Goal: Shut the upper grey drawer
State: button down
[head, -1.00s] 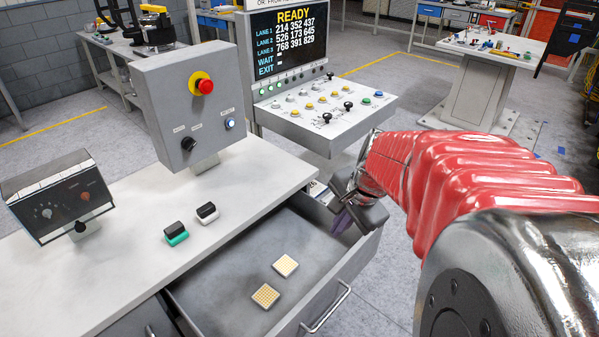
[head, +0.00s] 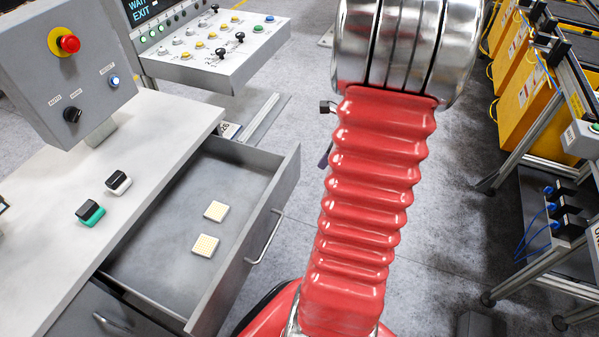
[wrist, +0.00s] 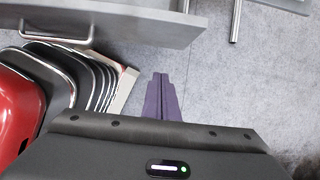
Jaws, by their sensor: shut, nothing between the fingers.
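The upper grey drawer (head: 285,192) is pulled well out of the white-topped bench in the head view. Its bar handle (head: 267,238) is on the outer front face. Two pale tan square blocks, a farther one (head: 216,211) and a nearer one (head: 205,245), lie inside. In the wrist view the drawer front (wrist: 150,28) crosses the upper left, with its handle (wrist: 55,34) at left. My gripper (wrist: 161,78) has purple fingers shut together and empty, over floor, apart from the drawer front. In the head view my arm hides most of the gripper.
A second drawer handle (head: 113,324) shows below. The benchtop carries a green-and-black block (head: 90,213), a white-and-black block (head: 118,183) and a grey control box (head: 65,75). A button console (head: 215,45) stands behind. Open floor (head: 450,200) lies right of my arm.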

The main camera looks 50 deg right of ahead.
jog(key=w+a+f, duration=0.2)
jog(key=w+f, duration=0.5)
jog(key=f, duration=0.2)
jog(key=shift+w+a, duration=0.2)
jog(key=shift+a, duration=0.1)
dwell(0.4)
jog(key=shift+w+f, duration=0.1)
